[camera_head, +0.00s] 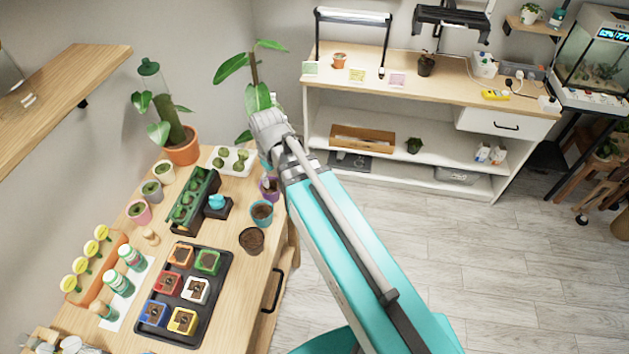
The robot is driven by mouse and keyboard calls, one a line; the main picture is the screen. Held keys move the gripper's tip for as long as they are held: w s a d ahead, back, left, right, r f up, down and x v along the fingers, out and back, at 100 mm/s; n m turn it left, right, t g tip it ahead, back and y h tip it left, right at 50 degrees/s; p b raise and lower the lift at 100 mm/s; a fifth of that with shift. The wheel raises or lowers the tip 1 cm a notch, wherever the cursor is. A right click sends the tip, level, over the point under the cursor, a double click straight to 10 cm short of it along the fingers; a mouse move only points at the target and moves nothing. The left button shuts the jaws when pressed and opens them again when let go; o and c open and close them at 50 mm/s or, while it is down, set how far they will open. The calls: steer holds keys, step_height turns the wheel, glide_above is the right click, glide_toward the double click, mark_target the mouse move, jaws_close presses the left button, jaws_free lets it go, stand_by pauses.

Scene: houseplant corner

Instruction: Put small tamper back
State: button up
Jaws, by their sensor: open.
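A small light-wood piece with a rounded top (150,237) stands on the wooden bench at the left; it may be the small tamper, but it is too small to be sure. A black block (217,208) with a turquoise piece in it stands to its right, beside a long green planter (194,199). My arm reaches up from the lower right, and its grey wrist is over the bench's right side near the tall plant. My gripper's fingers are hidden beyond the wrist, so I see nothing held.
A black tray (222,300) with several coloured square pots lies at the bench front. Several bottles (118,282) and an orange holder with yellow labels (84,296) stand at left. Round pots (262,212) line the right edge.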

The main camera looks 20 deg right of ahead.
steer(key=s+d+m, duration=0.5)
steer(key=d+m, duration=0.1)
steer(key=d, duration=0.4)
